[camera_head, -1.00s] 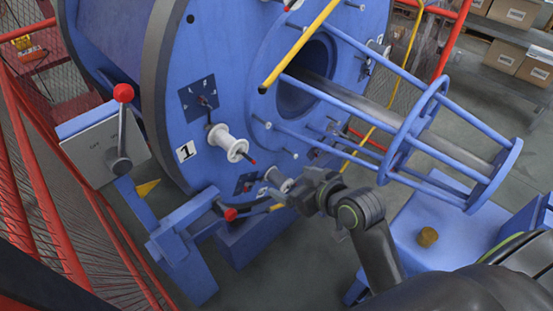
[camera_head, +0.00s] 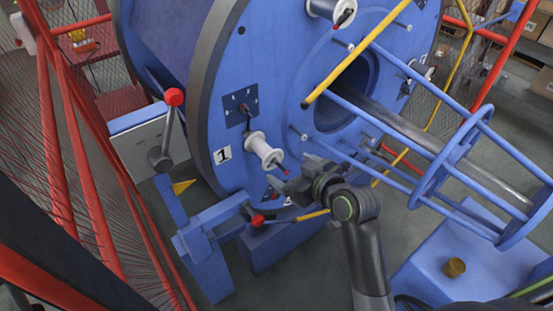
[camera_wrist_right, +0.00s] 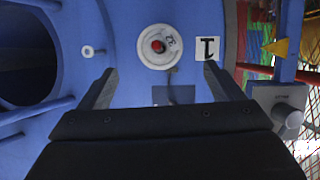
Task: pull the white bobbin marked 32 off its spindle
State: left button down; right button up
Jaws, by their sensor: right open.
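The white bobbin (camera_head: 264,152) sits on its spindle on the blue disc face, right of the "1" label. The spindle's red tip sticks out of its front. In the right wrist view the bobbin (camera_wrist_right: 159,58) shows end-on, with a mark that looks like 32 on its flange and the red tip at its centre. My right gripper (camera_head: 284,187) is just below and in front of the bobbin. In the wrist view the open fingers (camera_wrist_right: 160,70) stand apart to either side of the bobbin, with nothing between them held. My left gripper is out of view.
Blue tubes (camera_head: 410,135) and a yellow bar (camera_head: 355,55) stick out to the right of the bobbin. A red-knobbed lever (camera_head: 172,98) stands to the left. Another bobbin (camera_head: 330,8) is at the top. Red mesh fencing (camera_head: 60,130) runs along the left.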

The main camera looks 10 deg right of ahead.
aim_at(274, 160)
jog(key=x, duration=0.7)
jog(key=shift+w+a+f+p, duration=0.15)
jog(key=shift+w+p, duration=0.2)
jog(key=shift+p, duration=0.05)
jog(key=c, duration=1.6)
